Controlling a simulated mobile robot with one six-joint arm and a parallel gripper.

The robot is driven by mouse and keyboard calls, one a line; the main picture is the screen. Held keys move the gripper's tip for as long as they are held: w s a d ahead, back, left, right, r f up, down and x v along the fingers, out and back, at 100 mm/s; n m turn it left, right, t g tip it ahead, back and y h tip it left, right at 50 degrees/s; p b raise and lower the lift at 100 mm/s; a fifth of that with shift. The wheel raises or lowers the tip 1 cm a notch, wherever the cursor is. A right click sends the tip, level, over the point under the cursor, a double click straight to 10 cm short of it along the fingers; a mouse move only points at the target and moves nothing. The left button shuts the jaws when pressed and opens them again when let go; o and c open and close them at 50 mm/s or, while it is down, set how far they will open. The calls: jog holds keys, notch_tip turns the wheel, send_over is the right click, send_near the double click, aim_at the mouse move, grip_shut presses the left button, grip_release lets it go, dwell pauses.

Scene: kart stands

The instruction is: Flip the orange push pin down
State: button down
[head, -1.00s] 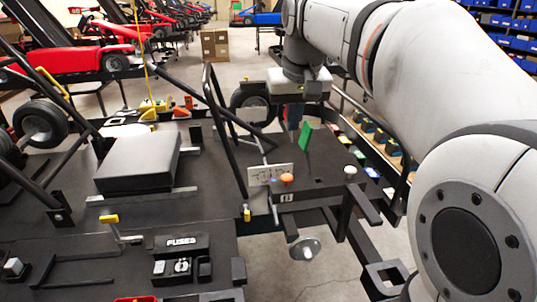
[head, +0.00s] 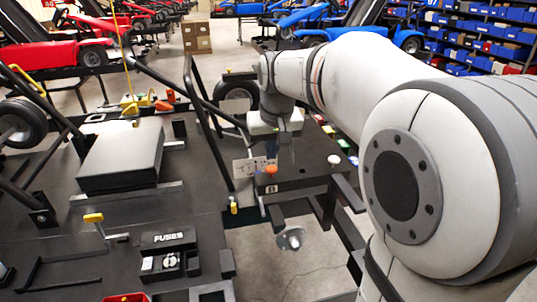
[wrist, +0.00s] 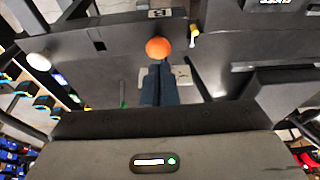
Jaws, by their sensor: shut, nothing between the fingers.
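The orange push pin (head: 271,169) is a round orange knob on the dark kart stand, in front of a small white labelled plate (head: 248,166). It also shows in the wrist view (wrist: 157,47), just beyond my fingertips. My gripper (wrist: 160,66) is shut and empty, its dark fingers side by side and pointing towards the knob. Whether the fingertips touch the knob I cannot tell.
A white round knob (head: 334,159) stands to the right. A tall black bar frame (head: 208,130) rises to the left of the plate. A grey-black seat pad (head: 122,158) and a fuse box (head: 170,245) lie further left. A green piece (wrist: 123,100) shows beside my fingers.

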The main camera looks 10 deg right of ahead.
aim_at(272, 170)
jog(key=shift+f, duration=1.2)
notch_tip(272, 170, down, 2)
jog(key=shift+f+b, duration=0.1)
jog(key=shift+b, duration=0.7)
jog(key=shift+s+f, duration=0.35)
jog(key=shift+s, duration=0.05)
jog(key=r+p, duration=0.2)
jog(key=r, duration=0.1)
jog(key=r+p, duration=0.1)
jog(key=shift+w+r, duration=0.3)
jog(key=shift+w, duration=0.05)
jog(key=v, duration=1.1)
jog(key=shift+b, duration=0.35)
jog(key=shift+s, duration=0.1)
